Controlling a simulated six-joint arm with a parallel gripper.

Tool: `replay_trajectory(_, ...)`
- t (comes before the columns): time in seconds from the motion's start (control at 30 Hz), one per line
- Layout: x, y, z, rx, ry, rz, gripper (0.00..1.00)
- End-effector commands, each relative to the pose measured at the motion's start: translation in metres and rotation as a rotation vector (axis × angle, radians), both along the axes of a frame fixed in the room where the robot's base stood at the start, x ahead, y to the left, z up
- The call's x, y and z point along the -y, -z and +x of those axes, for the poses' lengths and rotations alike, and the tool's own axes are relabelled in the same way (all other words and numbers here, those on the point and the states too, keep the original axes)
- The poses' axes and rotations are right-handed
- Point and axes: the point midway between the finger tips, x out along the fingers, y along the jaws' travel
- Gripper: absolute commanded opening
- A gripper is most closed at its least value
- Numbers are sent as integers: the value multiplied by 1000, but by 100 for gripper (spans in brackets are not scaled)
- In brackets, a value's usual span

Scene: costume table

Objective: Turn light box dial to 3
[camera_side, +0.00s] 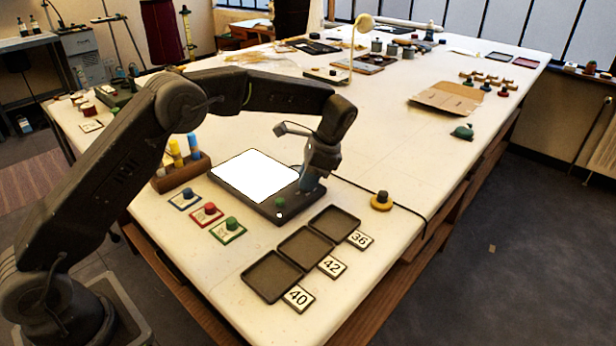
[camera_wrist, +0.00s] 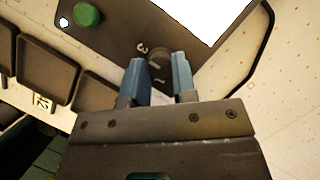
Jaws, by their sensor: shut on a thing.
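The light box (camera_side: 262,206) is a dark flat panel with a bright white lit screen, lying on the table. Its dial (camera_wrist: 159,60) is a small dark knob on the panel near a corner of the screen, seen in the wrist view. A white 3 is printed beside the dial. My gripper (camera_wrist: 159,72) has its two blue fingers on either side of the dial and is shut on it. In the side view my gripper (camera_side: 311,185) points down at the panel's right corner and hides the dial. The pointer's exact setting cannot be told.
A green button (camera_side: 280,202) sits on the panel near the dial. Dark trays (camera_side: 270,277) with tags 40, 42 and 36 lie in front. Colored knobs on cards (camera_side: 207,212) are at left, and a yellow-based knob (camera_side: 381,201) is at right. A cable runs behind my gripper.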

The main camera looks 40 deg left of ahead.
Motion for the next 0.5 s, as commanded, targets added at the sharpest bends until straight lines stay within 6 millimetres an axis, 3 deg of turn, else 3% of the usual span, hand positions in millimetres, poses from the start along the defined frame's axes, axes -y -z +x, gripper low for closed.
replay_trajectory(0.1, 0, 1, -1, -5, 0, 1, 2)
replay_trajectory(0.13, 0, 1, -1, -5, 0, 1, 26)
replay_trajectory(0.2, 0, 1, -1, -5, 0, 1, 33)
replay_trajectory(0.4, 0, 1, 0, -3, -1, 0, 51)
replay_trajectory(0.5, 0, 1, 0, -1, -1, 0, 51)
